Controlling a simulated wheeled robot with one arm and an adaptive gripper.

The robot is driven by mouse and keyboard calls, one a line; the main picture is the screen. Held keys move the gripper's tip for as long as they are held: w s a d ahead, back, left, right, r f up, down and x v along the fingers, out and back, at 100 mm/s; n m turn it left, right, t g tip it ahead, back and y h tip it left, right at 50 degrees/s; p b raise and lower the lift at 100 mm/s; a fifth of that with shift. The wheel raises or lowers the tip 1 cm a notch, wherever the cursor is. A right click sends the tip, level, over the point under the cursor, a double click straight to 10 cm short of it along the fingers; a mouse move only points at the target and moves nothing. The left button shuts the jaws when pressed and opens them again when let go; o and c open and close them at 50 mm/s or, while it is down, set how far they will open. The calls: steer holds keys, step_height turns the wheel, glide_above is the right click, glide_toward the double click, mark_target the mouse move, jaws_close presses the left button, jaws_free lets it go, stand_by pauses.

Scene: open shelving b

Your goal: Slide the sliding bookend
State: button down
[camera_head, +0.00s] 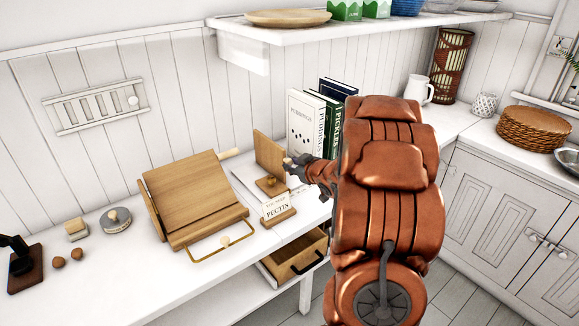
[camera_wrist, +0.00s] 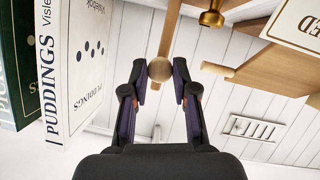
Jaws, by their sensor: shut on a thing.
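The sliding bookend (camera_head: 267,152) is an upright wooden panel on the counter, left of a row of books. In the wrist view its panel (camera_wrist: 167,35) shows as a narrow wooden strip with a round wooden knob (camera_wrist: 160,69) at its near end. My gripper (camera_head: 291,167) is at the bookend's near side, reaching in from the right. In the wrist view my gripper (camera_wrist: 160,80) has one finger on each side of the knob and is shut on it. My gripper and arm hide part of the bookend's lower right side in the head view.
The books (camera_head: 306,125) stand close right of the bookend, with a gap. A PECTIN card (camera_head: 275,206) on a wooden base stands in front, above an open drawer (camera_head: 310,247). A wooden cookbook stand (camera_head: 187,192) is to the left. A shelf (camera_head: 290,34) hangs overhead.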

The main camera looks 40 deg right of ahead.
steer(key=shift+r, duration=0.1)
steer(key=c, duration=0.9)
jaws_free()
steer(key=v, duration=1.2)
